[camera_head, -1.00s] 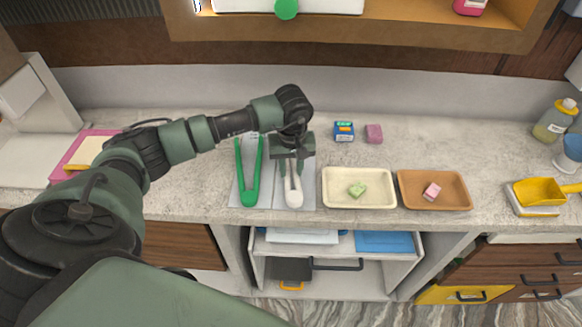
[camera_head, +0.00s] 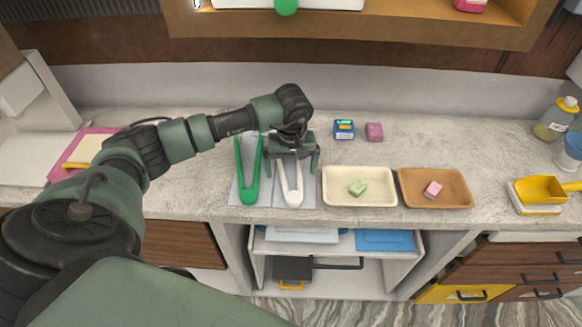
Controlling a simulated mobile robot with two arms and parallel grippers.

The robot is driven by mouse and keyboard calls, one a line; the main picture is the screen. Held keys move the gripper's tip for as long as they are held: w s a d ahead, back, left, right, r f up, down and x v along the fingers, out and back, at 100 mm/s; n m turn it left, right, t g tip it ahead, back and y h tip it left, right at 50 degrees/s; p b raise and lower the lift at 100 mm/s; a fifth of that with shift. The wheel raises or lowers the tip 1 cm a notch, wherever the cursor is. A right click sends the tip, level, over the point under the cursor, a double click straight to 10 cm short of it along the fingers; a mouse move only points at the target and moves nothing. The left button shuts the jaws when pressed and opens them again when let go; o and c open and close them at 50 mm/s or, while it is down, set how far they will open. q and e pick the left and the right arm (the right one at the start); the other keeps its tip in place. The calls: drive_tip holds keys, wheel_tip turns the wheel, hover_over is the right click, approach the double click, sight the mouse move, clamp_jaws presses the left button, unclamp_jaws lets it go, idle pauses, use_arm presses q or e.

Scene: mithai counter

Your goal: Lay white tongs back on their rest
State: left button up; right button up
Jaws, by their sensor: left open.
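White tongs (camera_head: 291,188) lie on the right part of a pale grey rest (camera_head: 269,199) on the counter, their closed end toward the front. Green tongs (camera_head: 248,180) lie beside them on the left part of the same rest. My left gripper (camera_head: 291,168) is over the back part of the white tongs, its fingers spread wide to either side of them and apart from them. It hides the far ends of the white tongs. My right gripper is not in view.
A cream tray (camera_head: 330,199) with a green sweet and a brown tray (camera_head: 408,202) with a pink sweet stand to the right. A small blue box (camera_head: 344,130) and a pink block (camera_head: 374,132) lie behind. A yellow scoop (camera_head: 541,188) is far right.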

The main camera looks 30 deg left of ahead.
use_arm(q)
drive_tip(key=shift+r, duration=0.15)
wheel_tip(320, 180, up, 8)
drive_tip(key=b, duration=0.2)
drive_tip(key=shift+s+d+f, duration=0.25)
drive_tip(key=shift+s, duration=0.1)
